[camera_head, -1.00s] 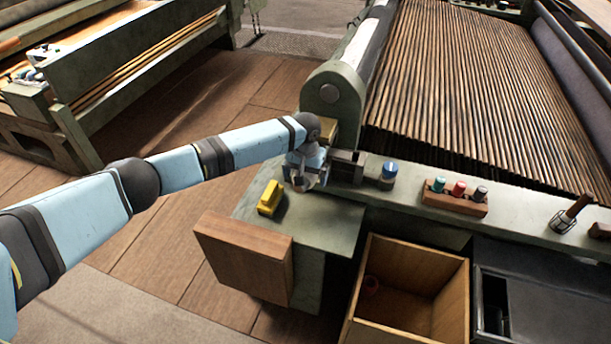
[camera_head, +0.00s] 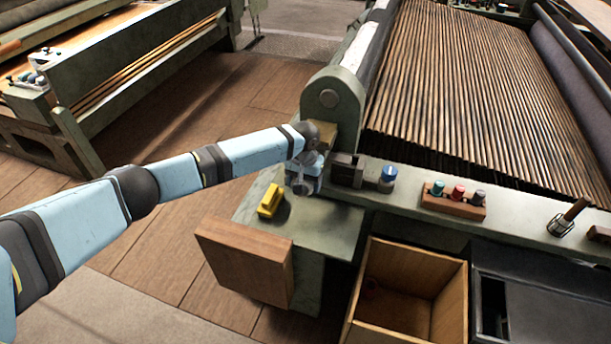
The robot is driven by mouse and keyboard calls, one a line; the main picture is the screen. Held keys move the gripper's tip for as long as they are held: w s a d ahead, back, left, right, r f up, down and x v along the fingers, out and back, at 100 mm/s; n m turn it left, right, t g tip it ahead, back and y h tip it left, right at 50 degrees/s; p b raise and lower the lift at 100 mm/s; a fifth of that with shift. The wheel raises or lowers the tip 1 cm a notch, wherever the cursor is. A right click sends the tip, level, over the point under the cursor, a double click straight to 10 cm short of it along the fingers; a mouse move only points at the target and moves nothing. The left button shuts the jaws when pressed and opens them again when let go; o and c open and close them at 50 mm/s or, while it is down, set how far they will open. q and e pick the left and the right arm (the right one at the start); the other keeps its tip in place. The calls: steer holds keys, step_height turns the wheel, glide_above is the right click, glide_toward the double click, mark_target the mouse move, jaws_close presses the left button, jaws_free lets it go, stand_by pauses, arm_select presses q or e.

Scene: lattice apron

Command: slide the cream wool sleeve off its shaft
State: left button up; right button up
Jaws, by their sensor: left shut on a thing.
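My left gripper (camera_head: 303,183) points down over the near end of the green rail, beside a dark block (camera_head: 347,169). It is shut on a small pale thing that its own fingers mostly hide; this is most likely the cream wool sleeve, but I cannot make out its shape. The shaft is not clearly visible; the dark block stands just right of the gripper, with a gap between them. My right gripper is not in view.
A yellow block (camera_head: 270,200) lies on the green end shelf (camera_head: 325,232). A blue-topped knob (camera_head: 388,175) and a wooden rack of coloured spools (camera_head: 454,200) stand along the rail. An open wooden box (camera_head: 450,312) and a black bin (camera_head: 545,300) sit below.

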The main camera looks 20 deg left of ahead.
arm_select(q)
steer(key=shift+s+r+p, duration=0.1)
steer(key=shift+s+p, duration=0.45)
steer(key=shift+p, duration=0.05)
steer(key=shift+s+p, duration=0.5)
steer(key=shift+p, duration=0.15)
steer(key=shift+s+p, duration=0.8)
steer(key=shift+p, duration=0.1)
steer(key=s+p, duration=0.7)
steer(key=shift+s+a, duration=0.15)
steer(key=shift+a, duration=0.05)
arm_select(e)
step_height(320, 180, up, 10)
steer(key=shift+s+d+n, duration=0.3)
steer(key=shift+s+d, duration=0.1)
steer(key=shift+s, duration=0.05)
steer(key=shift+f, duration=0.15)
arm_select(q)
steer(key=shift+p, duration=0.3)
